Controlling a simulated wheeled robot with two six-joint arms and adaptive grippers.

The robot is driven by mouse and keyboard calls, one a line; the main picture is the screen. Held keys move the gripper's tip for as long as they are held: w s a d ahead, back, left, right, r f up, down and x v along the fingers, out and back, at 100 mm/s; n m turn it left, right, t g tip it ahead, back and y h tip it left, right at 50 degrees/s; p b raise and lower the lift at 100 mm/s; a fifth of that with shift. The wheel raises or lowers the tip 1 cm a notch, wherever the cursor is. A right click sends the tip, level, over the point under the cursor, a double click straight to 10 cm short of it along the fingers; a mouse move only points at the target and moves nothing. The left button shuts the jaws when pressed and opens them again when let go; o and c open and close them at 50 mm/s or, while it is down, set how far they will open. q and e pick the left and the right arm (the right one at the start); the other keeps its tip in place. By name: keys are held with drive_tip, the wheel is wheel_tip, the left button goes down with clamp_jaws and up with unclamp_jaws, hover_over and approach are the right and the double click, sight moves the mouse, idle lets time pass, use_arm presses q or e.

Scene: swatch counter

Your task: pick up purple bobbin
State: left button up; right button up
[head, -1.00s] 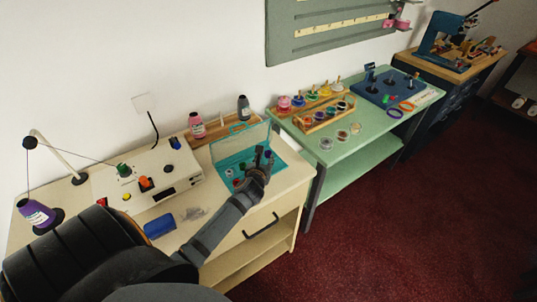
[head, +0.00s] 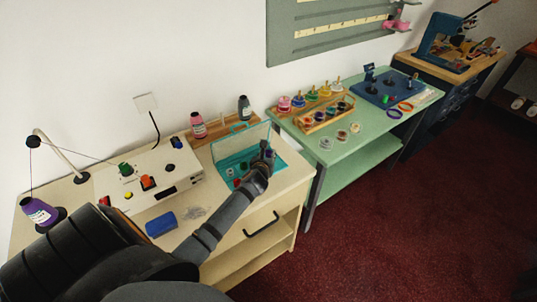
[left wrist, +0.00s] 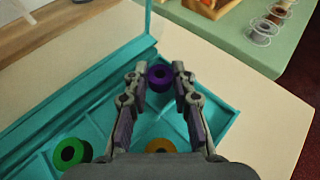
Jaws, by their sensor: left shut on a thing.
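The purple bobbin (left wrist: 160,77) is a small ring-shaped spool in the left wrist view, between the fingertips of my left gripper (left wrist: 158,82). My left gripper is shut on it, over the teal compartment box (left wrist: 45,118) with its clear lid raised. In the head view my left gripper (head: 263,160) is at the right part of the teal box (head: 222,163), and its fingers largely hide the bobbin. A green bobbin (left wrist: 70,151) and an orange bobbin (left wrist: 160,146) lie in compartments of the box. My right gripper is not in view.
The white winding machine (head: 185,183) stands left of the box. A blue cloth-like item (head: 161,224) lies in front of it. Thread cones (head: 197,125) stand behind. A green table (head: 345,165) with racks of bobbins is to the right.

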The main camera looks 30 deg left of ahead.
use_arm(q)
drive_tip(key=shift+r, duration=1.55)
drive_tip(key=s+r, duration=0.1)
drive_tip(key=s+d+r, duration=0.1)
drive_tip(key=r, duration=0.1)
drive_tip(key=s+d+r, duration=0.1)
drive_tip(key=shift+r, duration=0.15)
drive_tip(key=w+d+r+v, duration=0.1)
drive_tip(key=d+v, duration=0.1)
drive_tip(key=v, duration=0.9)
drive_tip(key=shift+r+b, duration=0.15)
drive_tip(key=shift+b, duration=0.2)
